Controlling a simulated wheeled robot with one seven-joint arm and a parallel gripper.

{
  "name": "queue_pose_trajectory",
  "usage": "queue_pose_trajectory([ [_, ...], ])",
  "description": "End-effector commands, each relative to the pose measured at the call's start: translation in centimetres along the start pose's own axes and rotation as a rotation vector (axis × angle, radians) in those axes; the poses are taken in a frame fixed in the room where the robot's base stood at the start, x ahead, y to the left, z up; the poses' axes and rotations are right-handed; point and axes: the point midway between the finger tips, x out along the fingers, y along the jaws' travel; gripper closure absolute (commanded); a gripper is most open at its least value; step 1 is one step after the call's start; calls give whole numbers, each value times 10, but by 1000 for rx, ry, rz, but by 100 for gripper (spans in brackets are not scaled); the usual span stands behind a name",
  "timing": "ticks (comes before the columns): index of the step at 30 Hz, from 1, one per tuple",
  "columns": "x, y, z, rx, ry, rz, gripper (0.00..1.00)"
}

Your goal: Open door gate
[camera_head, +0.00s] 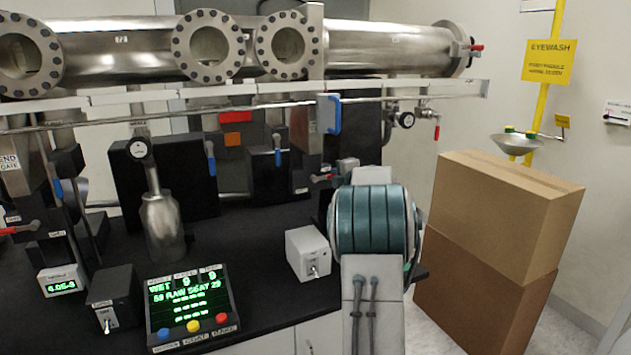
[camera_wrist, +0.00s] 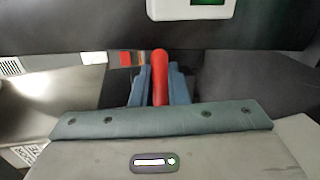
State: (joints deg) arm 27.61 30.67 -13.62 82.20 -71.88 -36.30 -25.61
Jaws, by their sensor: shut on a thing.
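In the wrist view, my gripper (camera_wrist: 160,92) has its two blue-grey fingers on either side of a red handle (camera_wrist: 160,64), and it is shut on it. The handle points away from the gripper palm. In the head view, my teal and grey arm reaches over the right side of the bench and hides most of the gripper. I cannot read a door gate label there. An end gate label (camera_head: 10,162) is on the valve at the far left.
Steel pipework with round flanges (camera_head: 208,45) runs above the black bench (camera_head: 235,240). A white switch box (camera_head: 308,252) stands close left of my arm. A display panel (camera_head: 190,305) is at the front. Cardboard boxes (camera_head: 505,215) stand right of the arm.

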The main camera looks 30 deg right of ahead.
Motion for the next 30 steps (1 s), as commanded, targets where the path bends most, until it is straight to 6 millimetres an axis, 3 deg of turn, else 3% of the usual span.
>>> queue_pose_trajectory([
  [6, -6, 8, 12, -30, -23, 10, 100],
  [17, -8, 12, 13, -32, -26, 16, 100],
  [18, -8, 12, 13, -32, -26, 16, 77],
  [19, -8, 12, 13, -32, -26, 16, 69],
  [30, -6, 8, 11, -29, -23, 10, 69],
])
